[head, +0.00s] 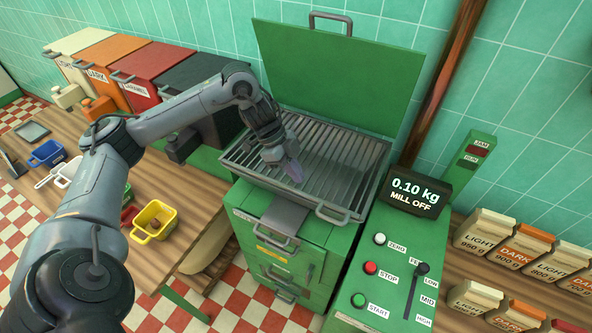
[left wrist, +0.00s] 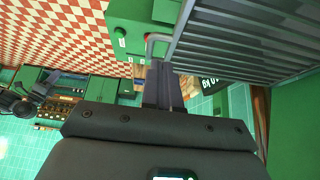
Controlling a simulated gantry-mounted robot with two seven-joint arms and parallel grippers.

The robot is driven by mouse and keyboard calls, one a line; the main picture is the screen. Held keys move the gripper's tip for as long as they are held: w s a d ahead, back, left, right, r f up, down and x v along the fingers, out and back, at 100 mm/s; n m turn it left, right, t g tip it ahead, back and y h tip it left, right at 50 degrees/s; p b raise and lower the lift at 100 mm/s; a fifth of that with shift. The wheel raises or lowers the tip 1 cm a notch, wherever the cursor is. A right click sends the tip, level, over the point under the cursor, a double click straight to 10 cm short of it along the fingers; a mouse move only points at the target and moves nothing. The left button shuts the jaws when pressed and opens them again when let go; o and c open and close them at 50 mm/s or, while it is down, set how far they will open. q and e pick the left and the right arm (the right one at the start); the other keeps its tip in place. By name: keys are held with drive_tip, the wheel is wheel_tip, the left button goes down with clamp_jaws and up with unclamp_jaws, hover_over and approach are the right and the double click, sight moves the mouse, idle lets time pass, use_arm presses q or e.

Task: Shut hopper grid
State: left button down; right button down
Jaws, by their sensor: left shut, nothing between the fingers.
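The hopper grid (head: 325,160), a grey metal frame with parallel bars, lies across the top of the green mill body (head: 335,245). I cannot tell whether it sits fully down. Its handle (head: 333,215) is at the front edge. The green hopper lid (head: 325,85) stands open behind it. My left gripper (head: 294,173) is shut and empty, over the left part of the grid, hiding some bars. In the left wrist view its fingers (left wrist: 163,85) are together close to the grid (left wrist: 250,45) and a handle (left wrist: 154,44); contact is unclear. My right gripper is not in view.
A control panel (head: 385,270) with a display (head: 418,193) stands right of the mill. Coloured bins (head: 130,75) line the back left. A yellow scoop (head: 154,219) is on the wooden table. Labelled bags (head: 520,245) are at right.

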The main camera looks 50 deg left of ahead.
sight(318, 208)
use_arm(q)
drive_tip(key=p+x, duration=0.2)
drive_tip(key=x, duration=0.8)
drive_tip(key=shift+w+d+f, duration=0.1)
drive_tip(key=shift+d+f, duration=0.1)
drive_tip(key=shift+f, duration=0.15)
